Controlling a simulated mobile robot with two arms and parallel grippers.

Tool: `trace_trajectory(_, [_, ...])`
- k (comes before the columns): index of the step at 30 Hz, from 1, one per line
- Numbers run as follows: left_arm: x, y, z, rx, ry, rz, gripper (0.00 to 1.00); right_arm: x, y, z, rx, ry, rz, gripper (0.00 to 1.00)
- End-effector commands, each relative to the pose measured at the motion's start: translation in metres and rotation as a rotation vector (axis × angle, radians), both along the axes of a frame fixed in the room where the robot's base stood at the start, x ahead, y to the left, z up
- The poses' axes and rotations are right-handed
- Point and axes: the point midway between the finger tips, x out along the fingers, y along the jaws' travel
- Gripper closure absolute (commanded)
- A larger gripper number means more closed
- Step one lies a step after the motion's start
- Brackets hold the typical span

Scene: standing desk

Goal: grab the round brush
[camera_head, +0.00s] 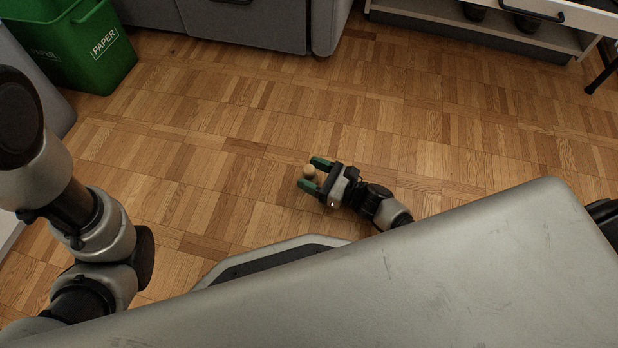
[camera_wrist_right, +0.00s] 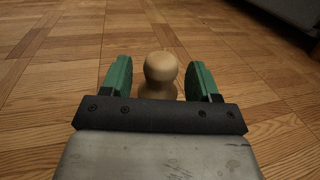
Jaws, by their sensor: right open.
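The round brush (camera_head: 309,172) is on the wooden floor, and its pale wooden knob handle shows in the right wrist view (camera_wrist_right: 160,68). Its lower part is hidden behind my gripper's body in that view. My right gripper (camera_head: 312,176) is low near the floor, with its green fingers open, one on each side of the brush. In the right wrist view a gap shows between the knob and each finger. My left arm comes in at the left of the head view, but its gripper is not in view.
A green paper bin (camera_head: 75,45) stands at the back left. The parquet floor (camera_head: 200,130) around the brush is clear.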

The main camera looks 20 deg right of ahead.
Motion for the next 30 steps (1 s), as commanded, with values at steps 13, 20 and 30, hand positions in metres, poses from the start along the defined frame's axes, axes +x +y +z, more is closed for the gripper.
trace_trajectory(13, [-0.0001,-0.0002,-0.0018,0.001,0.000,0.000,0.57,0.0074,0.0076,0.0003,-0.001,0.001,0.000,0.53])
trace_trajectory(20, [0.0001,-0.0002,-0.0018,0.001,0.000,0.000,0.57,0.0072,0.0075,0.0002,-0.001,0.000,0.000,0.88])
trace_trajectory(30, [0.0003,-0.0001,0.0007,0.001,0.001,0.001,0.57,0.0072,0.0073,0.0029,-0.001,-0.001,0.000,0.94])
